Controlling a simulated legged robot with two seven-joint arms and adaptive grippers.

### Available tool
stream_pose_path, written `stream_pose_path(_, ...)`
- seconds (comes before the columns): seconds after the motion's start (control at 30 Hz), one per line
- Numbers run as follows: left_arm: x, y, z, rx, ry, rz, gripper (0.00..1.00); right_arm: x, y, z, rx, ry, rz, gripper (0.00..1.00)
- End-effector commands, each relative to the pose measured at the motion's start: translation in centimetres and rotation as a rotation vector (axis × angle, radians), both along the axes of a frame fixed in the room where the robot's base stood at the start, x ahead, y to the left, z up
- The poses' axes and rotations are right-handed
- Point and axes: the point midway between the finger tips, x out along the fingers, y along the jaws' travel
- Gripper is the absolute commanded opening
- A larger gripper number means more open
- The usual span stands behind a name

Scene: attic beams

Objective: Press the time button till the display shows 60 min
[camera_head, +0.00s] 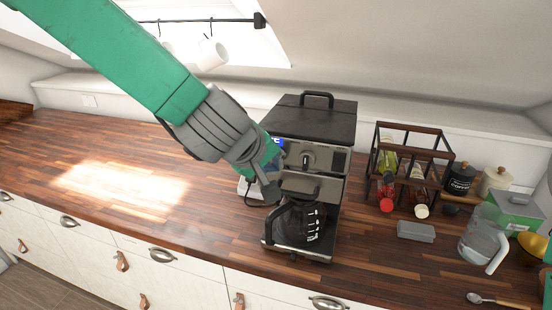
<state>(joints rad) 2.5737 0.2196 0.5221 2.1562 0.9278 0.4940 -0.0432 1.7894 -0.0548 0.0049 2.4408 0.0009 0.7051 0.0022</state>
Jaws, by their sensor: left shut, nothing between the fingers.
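The coffee machine (315,122) stands upright on the wooden counter, with a dark lid, a metal front and a round knob (307,160). Part of a small blue display (277,142) shows at the left of its front; its reading is too small to make out. The time button cannot be made out. My left gripper (270,188) is shut and empty, in front of the left side of the machine and just below the display. My arm hides part of that side; I cannot tell whether the fingers touch it. My right gripper is not in view.
A glass coffee pot (300,224) sits in the machine's base. The counter (60,150) is clear at the left.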

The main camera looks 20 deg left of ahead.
Motion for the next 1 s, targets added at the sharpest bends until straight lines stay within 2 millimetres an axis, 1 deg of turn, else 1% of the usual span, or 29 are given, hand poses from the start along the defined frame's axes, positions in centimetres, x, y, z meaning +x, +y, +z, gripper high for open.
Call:
stream_pose_path(0.37,0.5,0.1,0.1,-0.001,-0.001,0.000,0.00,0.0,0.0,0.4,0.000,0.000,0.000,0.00)
stream_pose_path(0.63,0.5,0.1,0.0,-0.001,-0.001,0.001,0.00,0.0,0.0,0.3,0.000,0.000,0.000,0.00)
stream_pose_path(0.77,0.2,0.2,0.0,-0.001,-0.001,0.000,0.00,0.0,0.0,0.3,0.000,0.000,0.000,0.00)
stream_pose_path(1.0,-1.0,0.3,0.0,-0.001,-0.001,0.000,0.00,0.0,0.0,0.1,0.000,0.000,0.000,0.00)
